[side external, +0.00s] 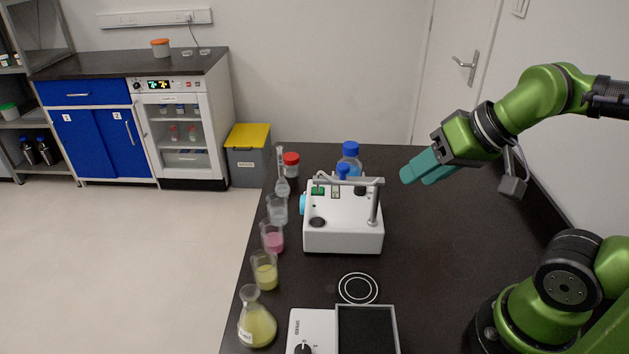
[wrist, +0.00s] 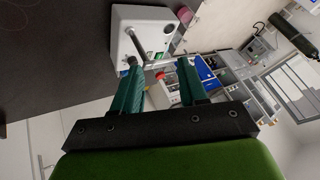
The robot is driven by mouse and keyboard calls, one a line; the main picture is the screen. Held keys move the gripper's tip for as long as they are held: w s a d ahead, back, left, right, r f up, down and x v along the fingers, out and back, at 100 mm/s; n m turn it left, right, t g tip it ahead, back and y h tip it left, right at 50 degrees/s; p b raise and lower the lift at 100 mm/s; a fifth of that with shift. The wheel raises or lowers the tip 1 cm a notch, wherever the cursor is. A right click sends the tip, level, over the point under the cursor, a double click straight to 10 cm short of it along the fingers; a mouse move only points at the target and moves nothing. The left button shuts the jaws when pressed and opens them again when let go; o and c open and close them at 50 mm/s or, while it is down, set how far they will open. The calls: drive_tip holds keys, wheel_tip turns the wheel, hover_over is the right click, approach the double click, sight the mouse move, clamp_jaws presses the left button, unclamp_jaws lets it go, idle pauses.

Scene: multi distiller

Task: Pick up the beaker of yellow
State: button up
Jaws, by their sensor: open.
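The beaker of yellow (side external: 264,271) stands upright near the left edge of the black bench in the side view, between the beaker of pink liquid (side external: 272,237) and a conical flask of yellow liquid (side external: 257,321). My gripper (side external: 411,174) is raised over the right part of the bench, well to the right of and behind the beaker, past the white device. In the wrist view its two teal fingers (wrist: 162,80) are apart with nothing between them. I cannot make out the yellow beaker in the wrist view.
The white device (side external: 343,228) stands mid-bench, between my gripper and the beakers, with a blue-capped bottle (side external: 350,158) behind it. A clear beaker (side external: 277,209) stands behind the pink one. A stirrer (side external: 311,335) and dark tray (side external: 367,331) are at the front. The right bench is clear.

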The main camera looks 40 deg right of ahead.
drive_tip(key=o, duration=0.7)
drive_tip(key=shift+o, duration=0.2)
drive_tip(key=n+g+h, duration=0.1)
drive_tip(key=n+g, duration=0.3)
drive_tip(key=n, duration=0.2)
approach(265, 259)
drive_tip(key=x, duration=0.6)
drive_tip(key=shift+s+f, duration=0.15)
drive_tip(key=shift+x, duration=3.25)
